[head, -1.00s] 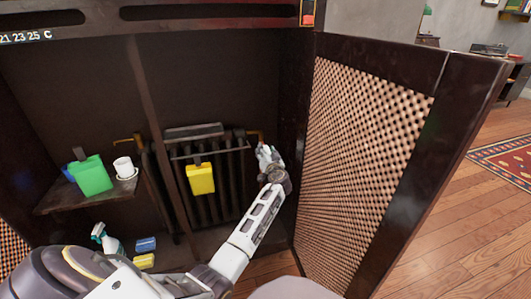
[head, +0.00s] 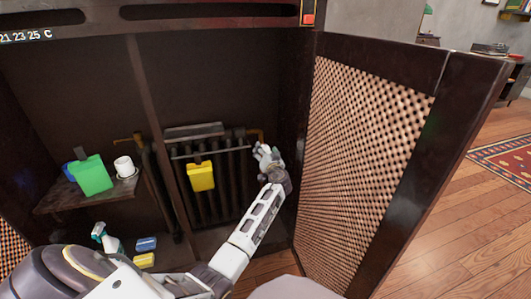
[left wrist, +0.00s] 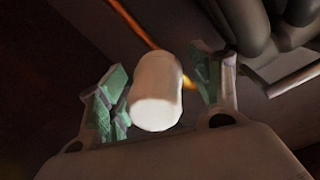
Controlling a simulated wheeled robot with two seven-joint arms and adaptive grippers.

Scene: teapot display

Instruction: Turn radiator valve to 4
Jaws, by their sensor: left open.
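The radiator valve is a white rounded knob (left wrist: 156,92) in the left wrist view, on an orange-brown pipe. My left gripper (left wrist: 161,88) is open, with one green-padded finger on each side of the knob. The left finger is very close to it, and I cannot tell if they touch; a gap shows at the right. In the head view my left gripper (head: 265,157) is at the right end of the dark radiator (head: 222,190), below a brass pipe. The valve's number marks are not visible. My right gripper is not in view.
The open lattice door (head: 365,150) stands close to the right of my left arm. A yellow container (head: 200,177) hangs on the radiator front. A shelf (head: 62,198) at left holds a green container (head: 92,176) and a white cup (head: 123,166). A cabinet post stands between.

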